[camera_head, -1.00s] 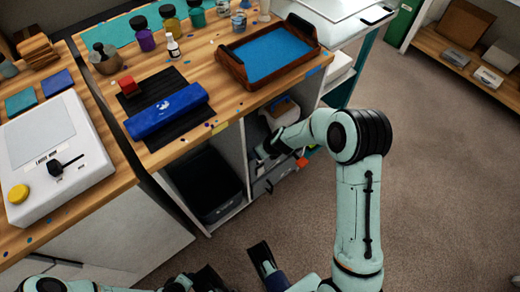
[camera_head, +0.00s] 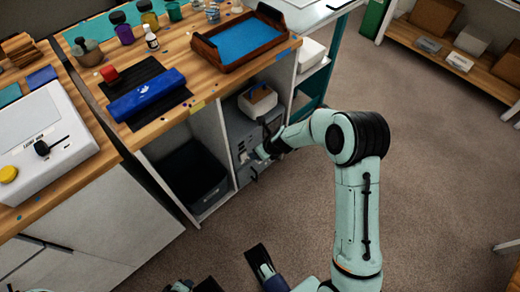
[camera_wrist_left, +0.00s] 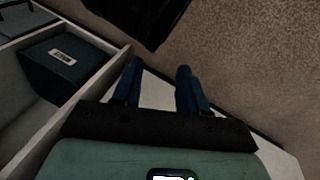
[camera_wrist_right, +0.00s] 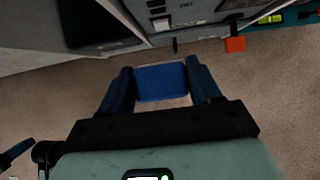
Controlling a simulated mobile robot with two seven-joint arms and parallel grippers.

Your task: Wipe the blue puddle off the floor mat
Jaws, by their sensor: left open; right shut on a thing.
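My right gripper (camera_wrist_right: 162,84) is shut on a flat blue thing (camera_wrist_right: 162,82), perhaps a sponge or cloth, above the brown carpet. In the head view, my right arm reaches left, to the front of the grey drawer unit (camera_head: 243,135); the held thing does not show clearly there. My left gripper (camera_wrist_left: 160,84) is open and empty in the left wrist view, with a white panel and carpet beneath. In the head view, only dark parts of my left arm show at the bottom edge. I see no floor mat and no blue puddle in any view.
The wooden bench holds a blue roll (camera_head: 147,95) on a black mat, a brown tray (camera_head: 285,40) with blue inside, and bottles. A black bin (camera_head: 190,177) stands in the open cabinet. An orange piece (camera_wrist_right: 235,45) is near the drawers. Carpet at right is free.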

